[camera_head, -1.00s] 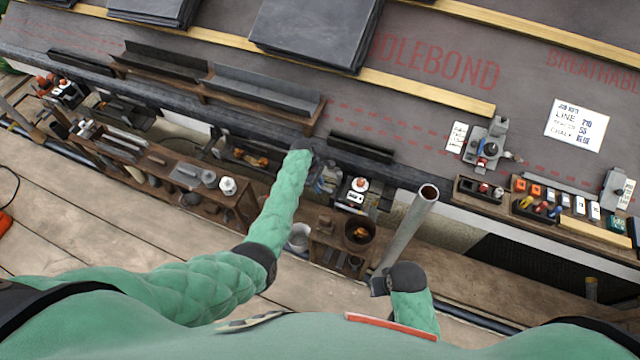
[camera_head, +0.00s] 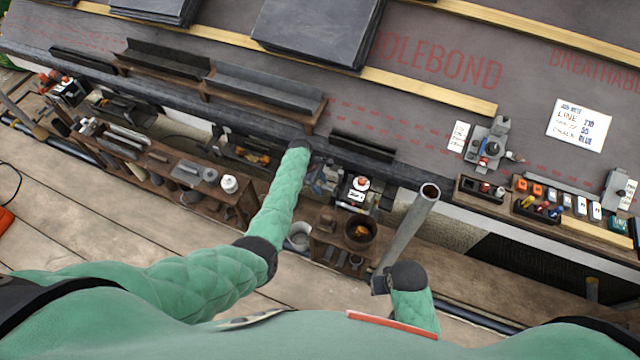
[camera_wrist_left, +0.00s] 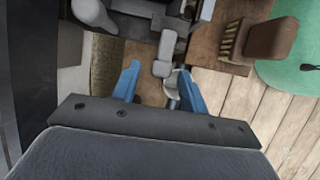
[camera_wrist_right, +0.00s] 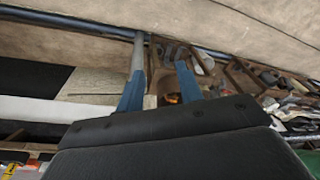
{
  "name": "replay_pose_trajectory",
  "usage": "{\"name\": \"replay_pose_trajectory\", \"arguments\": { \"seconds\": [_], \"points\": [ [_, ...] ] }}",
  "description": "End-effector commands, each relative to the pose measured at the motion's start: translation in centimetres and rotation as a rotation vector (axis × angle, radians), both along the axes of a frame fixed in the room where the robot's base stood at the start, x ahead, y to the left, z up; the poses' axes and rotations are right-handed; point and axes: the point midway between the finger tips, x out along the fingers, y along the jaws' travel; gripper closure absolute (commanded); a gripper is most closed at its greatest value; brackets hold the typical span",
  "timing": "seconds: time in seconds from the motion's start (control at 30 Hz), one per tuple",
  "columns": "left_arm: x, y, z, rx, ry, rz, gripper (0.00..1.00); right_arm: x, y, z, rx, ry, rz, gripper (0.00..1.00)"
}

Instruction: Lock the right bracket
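A bracket-like unit with a white and orange-red top (camera_head: 357,190) sits at the roof's eave, right of my left arm; I take it to be the right bracket. My left gripper (camera_head: 322,180) is just left of it, partly hidden by its own wrist. In the left wrist view its blue fingers (camera_wrist_left: 158,88) are apart, with a grey lever-like part (camera_wrist_left: 164,58) ahead of and between them. Whether they touch it I cannot tell. My right gripper (camera_head: 380,284) hangs low by a grey pipe; in the right wrist view its blue fingers (camera_wrist_right: 160,88) are apart and empty.
An upright grey pipe (camera_head: 408,230) stands between the bracket and my right arm. A similar orange-topped unit (camera_head: 65,88) is at the far left. A wooden shelf with a dark pot (camera_head: 360,231) lies below the bracket. Slates (camera_head: 315,30) lie upslope.

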Motion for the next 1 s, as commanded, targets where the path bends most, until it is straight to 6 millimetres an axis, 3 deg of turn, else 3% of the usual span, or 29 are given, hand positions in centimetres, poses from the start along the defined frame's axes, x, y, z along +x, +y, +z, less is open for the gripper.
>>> {"name": "replay_pose_trajectory", "arguments": {
  "seconds": [0.23, 0.57, 0.7, 1.0],
  "points": [
    [0.1, 0.3, 0.7, 0.0, -0.001, 0.0, 0.56, 0.0, 0.0, 0.0, 0.0, -0.001, -0.001, 0.64],
    [0.7, 2.2, 5.2, 0.0, -0.002, 0.001, 0.56, -0.1, 0.0, -0.1, -0.001, 0.006, -0.001, 0.64],
    [0.9, 2.7, 6.4, 0.0, 0.0, 0.0, 0.56, 0.0, 0.0, 0.7, 0.001, 0.0, 0.0, 0.64],
    [0.9, 3.0, 7.1, 0.0, 0.0, 0.0, 0.56, -0.2, 0.0, 1.1, 0.002, -0.001, -0.001, 0.64]
  ]
}}
